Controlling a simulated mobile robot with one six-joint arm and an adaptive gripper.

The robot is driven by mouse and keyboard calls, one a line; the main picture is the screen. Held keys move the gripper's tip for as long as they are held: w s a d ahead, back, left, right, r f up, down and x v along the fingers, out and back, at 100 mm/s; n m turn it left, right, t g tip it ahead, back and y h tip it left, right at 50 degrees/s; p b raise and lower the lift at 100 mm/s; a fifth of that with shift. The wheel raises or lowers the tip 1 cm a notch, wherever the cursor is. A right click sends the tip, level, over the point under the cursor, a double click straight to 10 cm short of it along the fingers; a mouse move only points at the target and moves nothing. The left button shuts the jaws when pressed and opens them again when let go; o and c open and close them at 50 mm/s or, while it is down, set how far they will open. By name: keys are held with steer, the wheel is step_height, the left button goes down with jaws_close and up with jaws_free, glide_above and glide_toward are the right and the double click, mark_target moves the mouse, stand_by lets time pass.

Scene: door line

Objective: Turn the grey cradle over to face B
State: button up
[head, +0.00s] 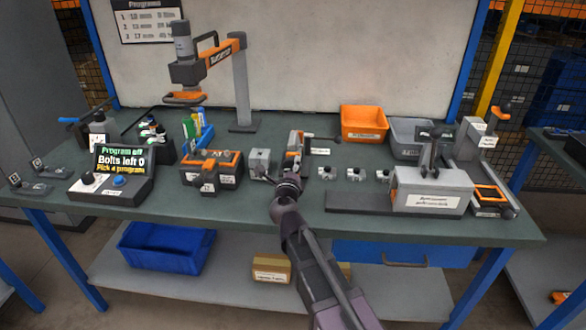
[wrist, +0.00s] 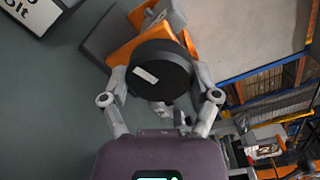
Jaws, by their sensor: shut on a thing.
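My gripper (head: 289,183) is at the middle of the bench, in front of an upright grey and orange fixture (head: 296,143), which looks like the cradle. In the wrist view my gripper (wrist: 162,88) has its two fingers on either side of a round black part (wrist: 158,70) with a small white label, and is shut on it. Behind the black part show an orange plate (wrist: 128,50) and a dark grey piece (wrist: 103,38). My arm and gripper hide the lower part of the fixture in the head view. I cannot read a face letter on it.
A small grey block (head: 259,160) stands just left of my gripper. An orange-topped fixture (head: 212,163) and a control box reading "Bolts left 0" (head: 118,180) are further left. Several small parts and a large grey box (head: 432,190) stand to the right. An orange bin (head: 364,122) is behind.

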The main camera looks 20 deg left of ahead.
steer(key=n, duration=0.6)
steer(key=shift+w+r, duration=0.1)
steer(key=shift+w, duration=0.05)
steer(key=n, duration=0.7)
stand_by(0.4)
steer(key=o, duration=1)
steer(key=shift+c, duration=0.2)
steer(key=shift+s, duration=0.2)
steer(key=v, duration=1.1)
steer(key=shift+s+d, duration=0.2)
steer(key=shift+s, duration=0.15)
